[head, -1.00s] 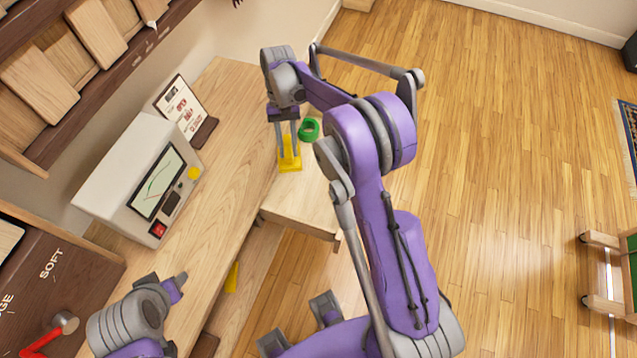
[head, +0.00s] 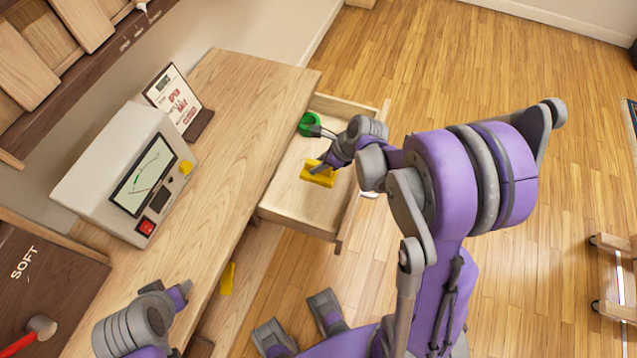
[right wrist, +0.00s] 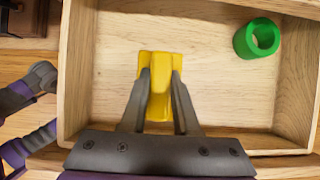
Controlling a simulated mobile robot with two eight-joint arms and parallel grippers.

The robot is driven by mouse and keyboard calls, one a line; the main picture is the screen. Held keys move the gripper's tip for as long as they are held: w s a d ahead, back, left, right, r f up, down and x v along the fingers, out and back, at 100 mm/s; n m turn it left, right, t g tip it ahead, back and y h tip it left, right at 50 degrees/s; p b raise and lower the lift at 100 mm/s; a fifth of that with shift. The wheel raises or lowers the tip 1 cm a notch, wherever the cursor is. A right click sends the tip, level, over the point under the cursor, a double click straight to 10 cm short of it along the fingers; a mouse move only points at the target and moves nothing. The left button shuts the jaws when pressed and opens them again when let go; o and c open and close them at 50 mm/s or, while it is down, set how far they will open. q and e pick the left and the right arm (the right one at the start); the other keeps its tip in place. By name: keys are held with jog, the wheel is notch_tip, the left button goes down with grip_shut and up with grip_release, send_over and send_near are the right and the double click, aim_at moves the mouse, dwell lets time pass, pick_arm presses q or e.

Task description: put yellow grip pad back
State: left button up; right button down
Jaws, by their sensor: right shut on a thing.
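The yellow grip pad (head: 317,178) is over the floor of an open wooden drawer (head: 296,222), within its walls as seen in the head view. My right gripper (head: 325,165) is shut on it. In the right wrist view both fingers (right wrist: 160,78) close on the pad's raised middle, and the pad (right wrist: 158,113) has its flat base against or just above the drawer floor; I cannot tell if it touches.
A green ring (head: 310,124) lies in the drawer's far part, near the pad. The desk top (head: 235,130) holds a meter box (head: 125,175) and a sign (head: 172,100). Another yellow piece (head: 227,279) shows below the desk edge. The drawer's front part is bare.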

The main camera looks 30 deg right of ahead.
pick_arm(q)
jog(key=shift+f+b, duration=0.45)
jog(key=shift+f, duration=0.1)
pick_arm(e)
notch_tip(320, 180, down, 7)
jog(key=shift+f, duration=0.15)
pick_arm(q)
jog(key=shift+f, duration=0.15)
pick_arm(e)
jog(key=shift+f, duration=0.1)
jog(key=c, duration=0.7)
grip_release()
jog(key=shift+o, duration=0.2)
